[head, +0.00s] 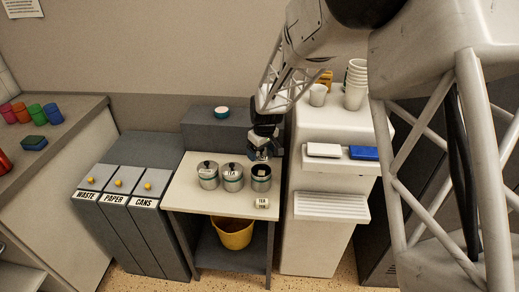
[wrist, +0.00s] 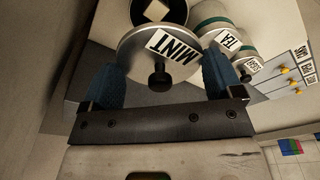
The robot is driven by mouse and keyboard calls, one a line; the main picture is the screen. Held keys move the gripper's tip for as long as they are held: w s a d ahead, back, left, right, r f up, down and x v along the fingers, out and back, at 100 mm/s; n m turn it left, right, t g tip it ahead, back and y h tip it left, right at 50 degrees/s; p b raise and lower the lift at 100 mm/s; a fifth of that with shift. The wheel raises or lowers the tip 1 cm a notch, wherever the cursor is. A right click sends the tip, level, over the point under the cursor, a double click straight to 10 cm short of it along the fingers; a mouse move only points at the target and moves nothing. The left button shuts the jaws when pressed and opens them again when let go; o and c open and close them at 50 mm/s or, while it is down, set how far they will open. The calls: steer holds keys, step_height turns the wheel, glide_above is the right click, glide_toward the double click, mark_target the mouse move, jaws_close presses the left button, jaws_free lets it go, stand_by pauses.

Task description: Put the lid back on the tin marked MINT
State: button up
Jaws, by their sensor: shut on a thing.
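My gripper (wrist: 160,88) is shut on a round grey lid (wrist: 135,48), its two blue fingers at the lid's sides. The lid has a black knob, and a white label reading MINT shows across its face. In the head view my gripper (head: 262,148) is above the open tin (head: 261,186), the rightmost of three on the small table (head: 185,199). That tin also shows beyond the lid in the wrist view (wrist: 187,12), dark inside with a pale diamond shape. The lid looks apart from the tin. The tin's own label is not readable.
Two lidded tins, left (head: 208,182) and middle (head: 232,183), stand close beside the open one; TEA and SUGAR labels show in the wrist view. A small lettered card (head: 261,203) lies in front. A white cabinet (head: 318,225) stands right; a dark raised block (head: 200,130) is behind.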

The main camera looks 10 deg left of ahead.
steer(key=shift+f, duration=0.2)
steer(key=shift+f, duration=2.95)
steer(key=shift+f, duration=0.15)
stand_by(1.0)
steer(key=o, duration=0.7)
steer(key=shift+r, duration=3.45)
steer(key=shift+c, duration=0.5)
